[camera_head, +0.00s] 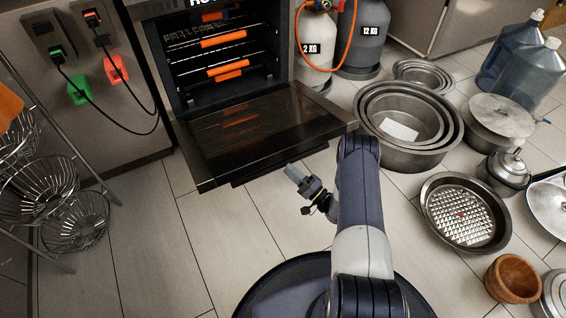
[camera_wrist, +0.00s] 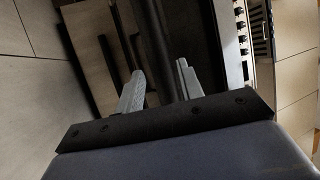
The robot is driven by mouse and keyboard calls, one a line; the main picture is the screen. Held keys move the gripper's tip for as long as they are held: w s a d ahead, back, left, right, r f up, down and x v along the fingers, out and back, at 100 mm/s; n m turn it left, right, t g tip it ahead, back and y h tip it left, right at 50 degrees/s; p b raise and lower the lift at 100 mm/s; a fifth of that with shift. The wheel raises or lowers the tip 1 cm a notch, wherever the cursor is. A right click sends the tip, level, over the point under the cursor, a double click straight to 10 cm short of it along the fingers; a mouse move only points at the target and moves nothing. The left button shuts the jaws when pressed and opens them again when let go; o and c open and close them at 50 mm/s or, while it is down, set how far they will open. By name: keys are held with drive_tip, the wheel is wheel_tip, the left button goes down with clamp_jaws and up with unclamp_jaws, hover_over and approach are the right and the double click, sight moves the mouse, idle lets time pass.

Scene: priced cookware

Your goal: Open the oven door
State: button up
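The oven (camera_head: 222,62) stands at the upper middle with its cavity exposed. Its dark glass door (camera_head: 262,122) is folded down, lying nearly flat out toward me. A dark handle bar (camera_head: 250,177) shows along the door's front edge. My gripper (camera_head: 288,167) is just in front of that edge, near the handle, and looks apart from it. In the wrist view, the two grey fingers of my gripper (camera_wrist: 160,82) are spread apart with nothing clearly clamped. A dark bar (camera_wrist: 156,45) runs beyond and between them; whether it touches them I cannot tell.
Nested round pans (camera_head: 408,122) stand on the floor right of the door, with a perforated pan (camera_head: 465,212) nearer. Gas cylinders (camera_head: 362,40) stand behind. Wire baskets (camera_head: 75,220) are at the left. The tiled floor (camera_head: 215,245) left of my arm is clear.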

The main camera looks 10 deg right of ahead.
sight(285, 165)
drive_tip(key=v, duration=0.5)
drive_tip(key=shift+s+d+f+p, duration=0.1)
drive_tip(key=shift+s+p, duration=0.1)
drive_tip(key=shift+p, duration=0.2)
drive_tip(key=b+x, duration=0.3)
drive_tip(key=x, duration=0.8)
drive_tip(key=shift+r, duration=0.4)
drive_tip(key=shift+d, duration=0.1)
